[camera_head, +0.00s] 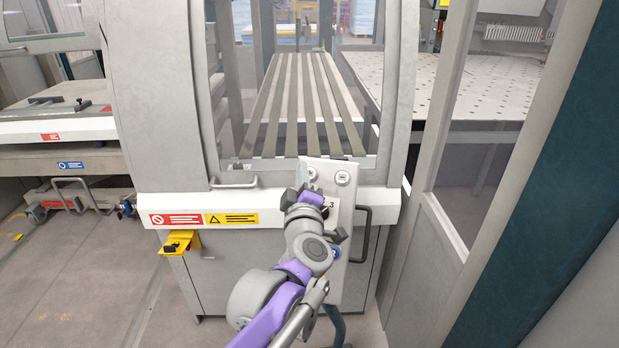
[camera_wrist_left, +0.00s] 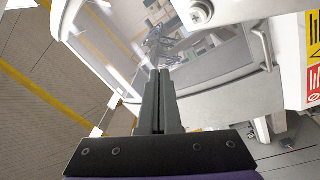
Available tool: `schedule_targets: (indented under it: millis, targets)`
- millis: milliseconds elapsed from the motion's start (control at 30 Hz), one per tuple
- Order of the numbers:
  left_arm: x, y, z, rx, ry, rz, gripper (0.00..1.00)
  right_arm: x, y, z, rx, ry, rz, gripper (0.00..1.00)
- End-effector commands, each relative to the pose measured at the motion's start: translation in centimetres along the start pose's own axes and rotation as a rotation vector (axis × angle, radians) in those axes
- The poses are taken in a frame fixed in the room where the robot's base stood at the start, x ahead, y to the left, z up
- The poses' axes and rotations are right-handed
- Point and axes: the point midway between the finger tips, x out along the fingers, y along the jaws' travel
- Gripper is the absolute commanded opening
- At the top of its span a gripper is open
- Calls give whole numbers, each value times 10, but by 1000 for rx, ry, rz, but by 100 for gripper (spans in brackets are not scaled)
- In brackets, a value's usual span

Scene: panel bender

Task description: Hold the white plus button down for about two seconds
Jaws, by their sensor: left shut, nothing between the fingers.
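A pale upright control panel (camera_head: 345,190) stands on the front of the machine. Two round pale buttons sit at its top, a left one (camera_head: 312,174) and a right one (camera_head: 342,177). No plus sign can be made out on either, so I cannot tell which is the white plus button. My left gripper (camera_head: 303,190) is in front of the panel, just below the left button, and my arm hides much of the panel's middle. In the left wrist view its fingers (camera_wrist_left: 160,74) are shut and empty. A round button (camera_wrist_left: 198,12) shows beyond them at upper right. Contact with the panel is not visible.
A dark handle (camera_head: 364,233) is right of the panel. A pale handle (camera_head: 234,184) and warning labels (camera_head: 203,219) are on the machine front to the left. A yellow bracket (camera_head: 180,243) sticks out below them. Open floor (camera_head: 70,285) lies at left.

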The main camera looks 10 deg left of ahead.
Motion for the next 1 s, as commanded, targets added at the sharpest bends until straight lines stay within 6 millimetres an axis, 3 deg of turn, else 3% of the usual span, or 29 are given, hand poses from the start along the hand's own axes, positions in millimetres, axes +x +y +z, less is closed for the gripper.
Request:
schedule_targets:
  millis: [467,1000]
  targets:
    - [6,-4,3,-2,4,-2,0,3,0,3,0,-2,0,86]
    - [53,-40,38,-1,4,-2,0,25,0,24,0,-19,0,86]
